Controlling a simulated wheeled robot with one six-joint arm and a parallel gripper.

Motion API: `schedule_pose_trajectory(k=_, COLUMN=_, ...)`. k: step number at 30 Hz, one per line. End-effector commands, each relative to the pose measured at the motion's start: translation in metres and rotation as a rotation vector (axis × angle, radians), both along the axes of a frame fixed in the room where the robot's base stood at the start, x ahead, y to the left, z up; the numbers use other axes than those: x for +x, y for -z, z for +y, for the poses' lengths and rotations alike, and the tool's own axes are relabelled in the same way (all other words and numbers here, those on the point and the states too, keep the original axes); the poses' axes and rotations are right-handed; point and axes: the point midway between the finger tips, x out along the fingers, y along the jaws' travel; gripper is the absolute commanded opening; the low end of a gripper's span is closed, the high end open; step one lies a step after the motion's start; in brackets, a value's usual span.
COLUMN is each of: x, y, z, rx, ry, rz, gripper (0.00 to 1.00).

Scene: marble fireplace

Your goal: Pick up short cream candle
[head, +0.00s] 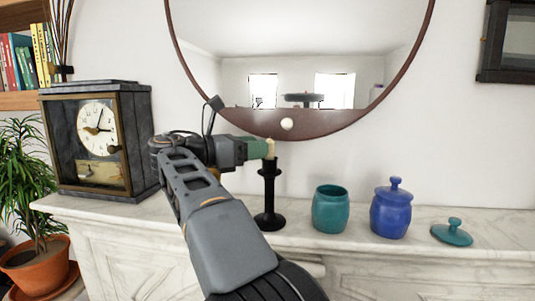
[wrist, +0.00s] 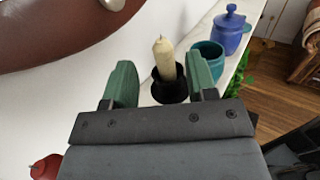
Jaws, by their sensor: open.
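The short cream candle (wrist: 165,60) stands upright in a black candlestick (head: 269,200) on the mantel. The candlestick's dark cup (wrist: 170,90) shows below the candle in the wrist view. My gripper (wrist: 161,76) is open, with one green finger on each side of the candle in that view, the right finger looking nearer to it. In the head view my gripper (head: 259,149) is level with the candle at the top of the candlestick, and only a small cream part of the candle (head: 271,148) shows past the green fingers. I cannot tell whether a finger touches the candle.
A teal open jar (head: 330,212), a blue lidded jar (head: 391,212) and a teal lid (head: 452,233) stand right of the candlestick. A clock (head: 100,140) stands at the left. A round mirror (head: 300,125) hangs on the wall behind. A red object (wrist: 45,167) shows lower left.

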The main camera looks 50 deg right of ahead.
Motion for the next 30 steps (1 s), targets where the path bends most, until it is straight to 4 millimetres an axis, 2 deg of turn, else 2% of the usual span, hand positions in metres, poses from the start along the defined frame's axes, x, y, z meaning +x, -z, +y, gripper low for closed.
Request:
schedule_pose_trajectory(k=5, x=-0.003, y=0.0, z=-0.007, rx=-0.001, ry=-0.002, rz=-0.002, gripper=0.52)
schedule_pose_trajectory(k=12, x=-0.019, y=-0.003, z=-0.033, rx=-0.001, ry=-0.002, rz=-0.002, gripper=0.52)
schedule_pose_trajectory(k=18, x=-0.025, y=-0.002, z=-0.05, rx=0.0, ry=-0.004, rz=-0.002, gripper=0.52)
schedule_pose_trajectory(k=26, x=-0.025, y=-0.001, z=-0.052, rx=-0.001, ry=-0.007, rz=-0.002, gripper=0.52)
schedule_pose_trajectory(k=30, x=-0.025, y=-0.001, z=-0.052, rx=-0.001, ry=-0.006, rz=-0.002, gripper=0.42)
